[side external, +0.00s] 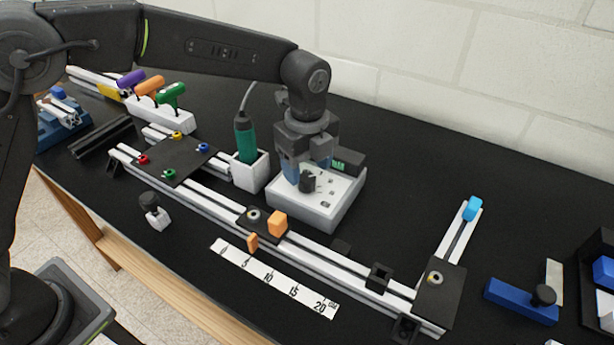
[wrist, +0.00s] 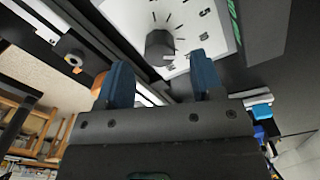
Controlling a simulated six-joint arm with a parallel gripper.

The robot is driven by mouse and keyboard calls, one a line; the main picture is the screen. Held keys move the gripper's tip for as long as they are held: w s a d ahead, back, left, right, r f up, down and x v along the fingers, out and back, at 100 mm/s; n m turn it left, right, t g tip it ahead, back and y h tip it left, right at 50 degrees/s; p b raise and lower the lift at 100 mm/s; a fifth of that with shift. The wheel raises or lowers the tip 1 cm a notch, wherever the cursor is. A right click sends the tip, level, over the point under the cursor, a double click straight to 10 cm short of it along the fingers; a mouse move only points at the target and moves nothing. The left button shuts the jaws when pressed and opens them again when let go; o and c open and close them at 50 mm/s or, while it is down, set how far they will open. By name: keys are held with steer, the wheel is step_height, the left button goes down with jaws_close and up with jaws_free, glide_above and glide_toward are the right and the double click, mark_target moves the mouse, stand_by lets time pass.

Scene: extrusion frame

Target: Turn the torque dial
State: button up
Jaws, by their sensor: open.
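The torque dial is a dark knob (side external: 308,182) on the sloped white face of a control box (side external: 318,212). In the wrist view the dial (wrist: 160,45) sits just beyond my fingertips, with tick marks and printed labels around it. My gripper (side external: 306,170) is above the box, pointing down, close to the dial. In the wrist view my gripper (wrist: 160,68) has its two blue fingers apart, one toward each side of the dial. Whether a finger touches the dial cannot be told. A green display (side external: 348,156) at the back of the box is partly hidden by my gripper.
A green screwdriver (side external: 246,140) stands in a white holder (side external: 250,173) close left of the box. White extrusion rails (side external: 205,198) with an orange block (side external: 278,223) run in front.

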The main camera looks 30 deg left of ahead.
mark_target(307, 178)
steer(key=shift+f, duration=1.7)
steer(key=c, duration=0.9)
